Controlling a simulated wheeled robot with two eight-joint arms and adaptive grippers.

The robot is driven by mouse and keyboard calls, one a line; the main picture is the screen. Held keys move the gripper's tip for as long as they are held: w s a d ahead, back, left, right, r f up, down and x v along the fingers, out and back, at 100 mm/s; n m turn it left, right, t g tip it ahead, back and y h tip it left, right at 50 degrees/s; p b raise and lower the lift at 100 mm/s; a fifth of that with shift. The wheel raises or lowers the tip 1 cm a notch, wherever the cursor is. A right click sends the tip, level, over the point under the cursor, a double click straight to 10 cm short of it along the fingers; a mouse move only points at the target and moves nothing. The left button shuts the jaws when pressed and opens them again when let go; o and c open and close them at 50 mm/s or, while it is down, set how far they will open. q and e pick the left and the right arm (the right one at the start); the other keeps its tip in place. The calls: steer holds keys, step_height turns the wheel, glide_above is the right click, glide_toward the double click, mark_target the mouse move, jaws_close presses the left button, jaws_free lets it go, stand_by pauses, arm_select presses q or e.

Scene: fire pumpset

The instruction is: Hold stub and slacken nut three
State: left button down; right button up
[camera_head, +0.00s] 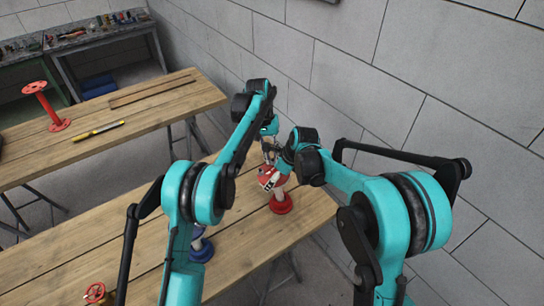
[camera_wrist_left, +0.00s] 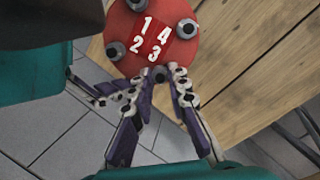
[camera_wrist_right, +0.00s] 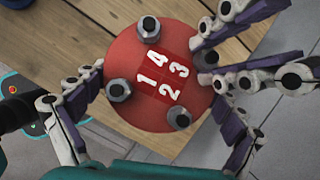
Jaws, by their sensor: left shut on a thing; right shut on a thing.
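The stub stands on the near wooden table in the head view, with a round red base flange (camera_head: 281,204). Its red top flange (camera_wrist_right: 150,65) carries white numerals 1 to 4 and several grey nuts; it shows in the left wrist view too (camera_wrist_left: 165,15). My right gripper (camera_wrist_right: 160,82) is shut on the stub, one finger on each side of the flange. My left gripper (camera_wrist_left: 163,76) is shut on nut three at the flange edge beside the 3. Its fingers mostly hide that nut. Nut one (camera_wrist_right: 118,90), nut two (camera_wrist_right: 178,118) and nut four (camera_wrist_right: 149,29) show clear.
A blue-based piece (camera_head: 201,250) and a small red handwheel (camera_head: 95,292) are on the near table (camera_head: 240,240). A red spool-shaped part (camera_head: 46,105) and a yellow-black tool (camera_head: 98,131) are at the left. A grey block wall (camera_head: 450,110) rises close behind the stub.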

arm_select(q)
steer(key=shift+a+n+h, duration=0.1)
steer(key=shift+n+h, duration=0.2)
steer(key=shift+n, duration=1.8)
steer(key=c, duration=1.5)
jaws_free()
steer(key=shift+o, duration=0.2)
steer(key=v, duration=1.2)
